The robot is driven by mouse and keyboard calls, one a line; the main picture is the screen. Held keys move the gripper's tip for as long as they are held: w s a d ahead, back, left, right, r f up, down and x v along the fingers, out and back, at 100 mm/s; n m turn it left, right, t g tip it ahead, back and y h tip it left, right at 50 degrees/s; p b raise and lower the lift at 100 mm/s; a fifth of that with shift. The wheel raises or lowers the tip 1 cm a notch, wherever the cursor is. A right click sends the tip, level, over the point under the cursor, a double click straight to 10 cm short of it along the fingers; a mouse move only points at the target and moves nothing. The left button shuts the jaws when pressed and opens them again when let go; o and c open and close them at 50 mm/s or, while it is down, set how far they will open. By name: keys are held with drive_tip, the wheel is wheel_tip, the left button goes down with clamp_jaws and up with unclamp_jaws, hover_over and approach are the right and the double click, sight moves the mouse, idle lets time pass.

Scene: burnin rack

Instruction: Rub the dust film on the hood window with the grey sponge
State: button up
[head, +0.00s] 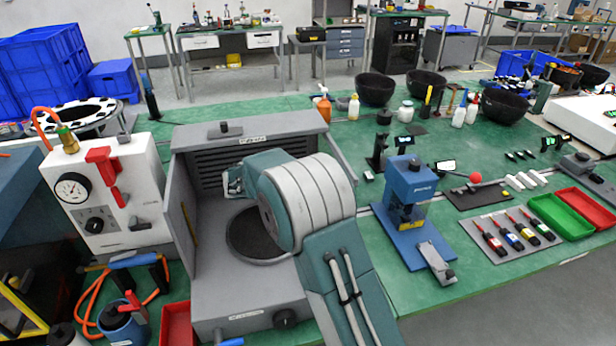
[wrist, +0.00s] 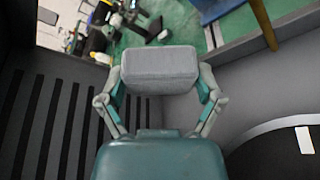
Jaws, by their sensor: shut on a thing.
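The grey sponge (wrist: 160,66) is a rounded block held crosswise between the two fingers of my gripper (wrist: 160,82), which is shut on it. In the head view my gripper (head: 234,182) is inside the grey hood (head: 240,292), near its left wall (head: 182,212), mostly hidden by my wrist. The sponge cannot be picked out clearly there. Past the sponge, the wrist view shows green bench and blurred items beyond the hood. I cannot clearly make out the window pane or dust film, nor tell whether the sponge touches anything.
The hood has a slatted back wall (wrist: 40,115) and a dark round plate (head: 247,238) on its floor. A brown strip (wrist: 262,20) is near the hood wall. A white gauge box (head: 110,195) stands left of it, a blue press (head: 408,180) right.

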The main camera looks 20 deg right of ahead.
drive_tip(key=shift+d, duration=1)
drive_tip(key=shift+s, duration=0.1)
drive_tip(key=shift+s+a, duration=0.1)
drive_tip(key=shift+s, duration=3.8)
drive_tip(key=shift+w+r, duration=0.3)
drive_tip(key=shift+w, duration=1.05)
drive_tip(key=shift+w+r, duration=0.25)
drive_tip(key=shift+w, duration=1.05)
drive_tip(key=shift+w+r, duration=0.3)
drive_tip(key=shift+w, duration=1.05)
drive_tip(key=shift+r, duration=0.85)
drive_tip(key=shift+s, duration=2.15)
drive_tip(key=shift+s, duration=1.85)
